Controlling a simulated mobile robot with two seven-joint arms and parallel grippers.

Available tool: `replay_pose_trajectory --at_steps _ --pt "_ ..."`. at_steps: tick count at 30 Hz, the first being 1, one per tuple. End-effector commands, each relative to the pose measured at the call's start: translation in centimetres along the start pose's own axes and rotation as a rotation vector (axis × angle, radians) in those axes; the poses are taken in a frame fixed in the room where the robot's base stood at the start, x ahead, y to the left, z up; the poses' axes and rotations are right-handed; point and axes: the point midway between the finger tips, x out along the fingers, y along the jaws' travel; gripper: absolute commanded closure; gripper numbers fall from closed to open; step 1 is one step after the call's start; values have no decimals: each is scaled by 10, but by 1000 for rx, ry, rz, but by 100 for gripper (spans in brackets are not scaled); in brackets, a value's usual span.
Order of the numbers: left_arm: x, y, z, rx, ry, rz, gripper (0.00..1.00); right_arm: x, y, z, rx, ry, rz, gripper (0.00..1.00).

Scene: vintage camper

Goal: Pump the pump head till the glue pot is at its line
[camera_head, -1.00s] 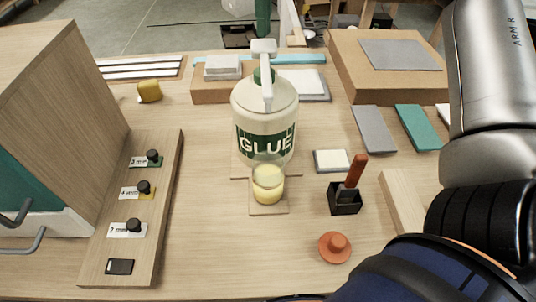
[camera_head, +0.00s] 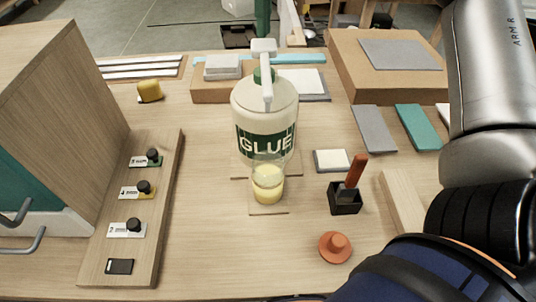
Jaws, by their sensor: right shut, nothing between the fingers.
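A large cream glue bottle (camera_head: 264,105) with a green GLUE label stands upright at the middle of the bench. Its white pump head (camera_head: 264,47) is on top, with the spout pointing toward me. A small clear glue pot (camera_head: 268,185) with pale yellow glue in it stands in front of the bottle, below the spout. I cannot make out a line on the pot. My right arm comes in along the right edge, well away from the pump head; its gripper is shut and empty, and its fingertips cannot be made out. My left gripper is not in view.
A sloped wooden panel (camera_head: 165,225) with black knobs is at the left, beside a wooden cabinet (camera_head: 60,100). A black holder (camera_head: 345,204) with a red-handled tool and an orange knobbed disc (camera_head: 335,247) are right of the pot. Bare bench lies front left of the pot.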

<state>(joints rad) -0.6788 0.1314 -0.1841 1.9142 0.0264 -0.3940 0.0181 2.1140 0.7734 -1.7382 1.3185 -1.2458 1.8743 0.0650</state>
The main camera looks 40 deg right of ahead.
Motion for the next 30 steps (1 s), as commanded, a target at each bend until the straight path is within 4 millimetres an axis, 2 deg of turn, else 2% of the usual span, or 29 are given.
replay_pose_trajectory --at_steps 30 --pt "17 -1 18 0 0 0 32 38 0 0 -1 2 2 100"
